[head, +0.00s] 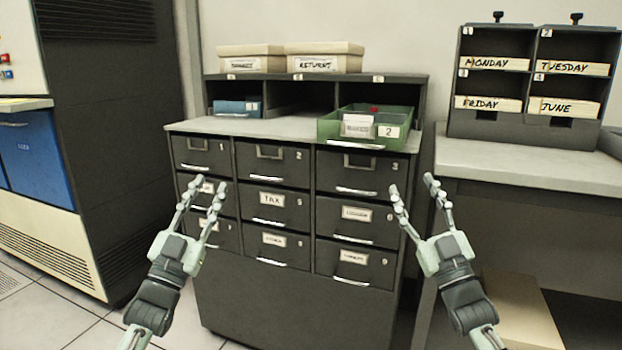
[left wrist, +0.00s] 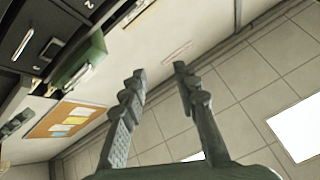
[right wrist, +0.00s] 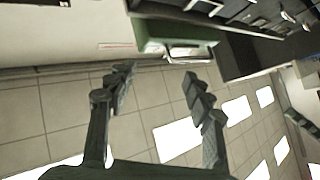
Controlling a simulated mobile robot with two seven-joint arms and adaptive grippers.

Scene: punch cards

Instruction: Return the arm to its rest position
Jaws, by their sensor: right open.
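My left gripper (head: 209,185) is raised in front of the left column of drawers in the head view. Its fingers are apart with nothing between them, as the left wrist view (left wrist: 160,75) also shows. My right gripper (head: 412,184) is raised in front of the cabinet's right edge. Its fingers are apart and empty, also in the right wrist view (right wrist: 157,75). Both arms come up from the bottom of the head view, roughly mirrored, and neither gripper holds anything.
A dark drawer cabinet (head: 270,310) stands ahead. A green tray (head: 332,130) and two boxes (head: 250,50) (head: 325,48) rest on it. A side desk (head: 530,165) carries a labelled card rack (head: 500,130). A blue-fronted machine (head: 38,155) stands left.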

